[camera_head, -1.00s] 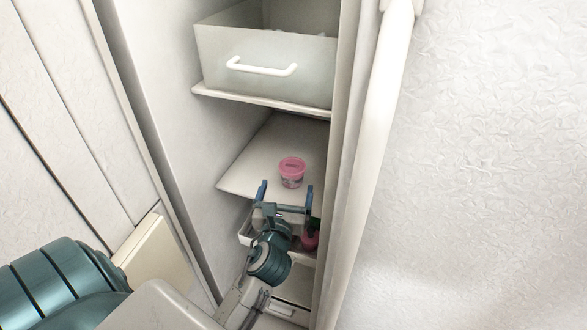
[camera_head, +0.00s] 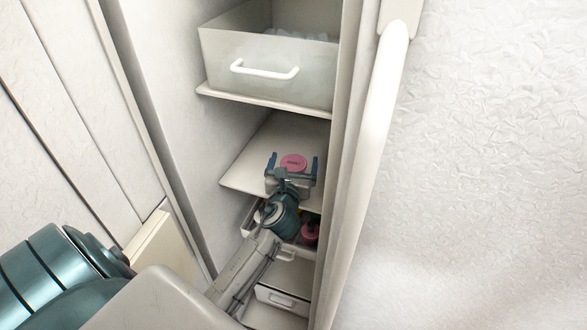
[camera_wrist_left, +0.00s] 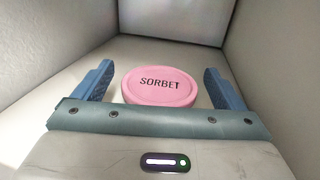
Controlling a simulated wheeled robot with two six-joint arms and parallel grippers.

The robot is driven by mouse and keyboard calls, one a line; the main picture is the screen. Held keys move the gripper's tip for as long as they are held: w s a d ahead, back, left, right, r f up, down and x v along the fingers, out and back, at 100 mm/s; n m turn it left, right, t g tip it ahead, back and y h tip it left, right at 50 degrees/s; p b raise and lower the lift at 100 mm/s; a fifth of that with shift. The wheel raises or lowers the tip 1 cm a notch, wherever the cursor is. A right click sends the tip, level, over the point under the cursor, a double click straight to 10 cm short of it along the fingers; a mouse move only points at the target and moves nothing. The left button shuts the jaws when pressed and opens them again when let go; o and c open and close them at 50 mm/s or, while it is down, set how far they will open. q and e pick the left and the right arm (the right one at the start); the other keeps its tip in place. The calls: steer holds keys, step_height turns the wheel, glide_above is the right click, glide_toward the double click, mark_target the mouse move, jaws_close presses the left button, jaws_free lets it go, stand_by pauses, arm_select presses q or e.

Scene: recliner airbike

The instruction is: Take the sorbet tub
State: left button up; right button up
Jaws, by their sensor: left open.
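The sorbet tub (camera_head: 293,162) has a pink lid and stands upright on a white shelf inside the open fridge. In the left wrist view its lid (camera_wrist_left: 159,86) reads "SORBET", and its sides are mostly hidden below the lid. My left gripper (camera_head: 293,165) is open, with its blue fingers on either side of the tub. In the wrist view a gap shows between the lid and each finger of the gripper (camera_wrist_left: 160,85). The gripper's body hides the lower part of the tub in the head view. My right gripper is not in view.
A pale drawer (camera_head: 265,75) with a white handle is above this shelf (camera_head: 240,172). Below are a lower bin with a pink item (camera_head: 310,232) and another drawer (camera_head: 283,299). Fridge walls stand close on both sides; a white door handle (camera_head: 375,150) is to the right.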

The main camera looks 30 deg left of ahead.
mark_target(294, 163)
arm_select(q)
steer(key=c, duration=1.1)
steer(key=shift+r, duration=0.1)
steer(key=shift+c, duration=0.2)
step_height(294, 163, up, 10)
steer(key=shift+f, duration=0.1)
